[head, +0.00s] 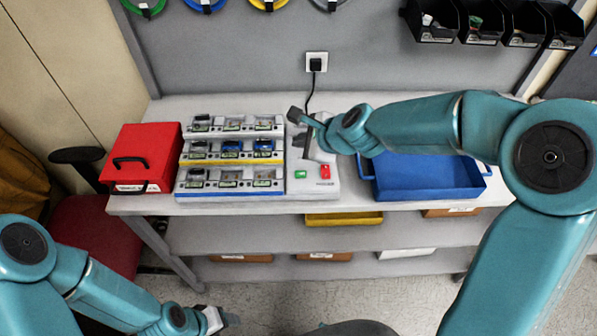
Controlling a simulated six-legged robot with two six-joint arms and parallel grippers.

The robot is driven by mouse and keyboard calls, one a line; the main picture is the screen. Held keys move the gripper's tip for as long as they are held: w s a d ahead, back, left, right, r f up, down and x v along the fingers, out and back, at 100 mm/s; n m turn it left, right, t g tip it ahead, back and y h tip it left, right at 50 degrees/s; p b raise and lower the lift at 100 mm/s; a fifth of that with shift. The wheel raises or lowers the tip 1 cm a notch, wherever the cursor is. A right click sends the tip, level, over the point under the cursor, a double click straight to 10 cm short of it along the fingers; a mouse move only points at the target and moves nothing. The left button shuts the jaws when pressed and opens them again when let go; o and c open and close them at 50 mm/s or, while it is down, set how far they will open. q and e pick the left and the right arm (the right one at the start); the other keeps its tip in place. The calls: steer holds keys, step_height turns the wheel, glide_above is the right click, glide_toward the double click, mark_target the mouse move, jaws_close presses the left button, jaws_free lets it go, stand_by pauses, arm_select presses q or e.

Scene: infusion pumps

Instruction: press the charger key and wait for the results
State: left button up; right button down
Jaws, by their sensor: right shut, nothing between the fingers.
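The charger (299,187) is a light grey unit on the workbench, joined on its left to a rack (230,193) with three tiers of small devices. A green key (300,174) and a red key (325,172) sit on its front part. My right gripper (293,114) is shut and empty over the back of the charger, pointing left. The gripper and wrist hide part of the charger's upper face; I cannot tell whether they touch it. My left gripper (222,320) is low at the bottom of the view, in front of the bench and away from the charger; its fingers are unclear.
A red case (143,157) stands left of the rack. A blue tray (430,192) lies right of the charger, partly under my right arm. A black cable runs from the charger to a wall socket (316,62). Shelves below hold boxes. A red chair (90,235) stands at the left.

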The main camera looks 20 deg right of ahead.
steer(key=f+b, duration=0.1)
steer(key=b, duration=0.6)
glide_above(303, 176)
step_height(303, 176, down, 6)
steer(key=shift+f, duration=0.2)
steer(key=shift+s+f+b, duration=0.1)
steer(key=shift+f+b, duration=0.25)
steer(key=shift+b, duration=0.2)
steer(key=shift+f, duration=0.25)
steer(key=shift+a, duration=0.1)
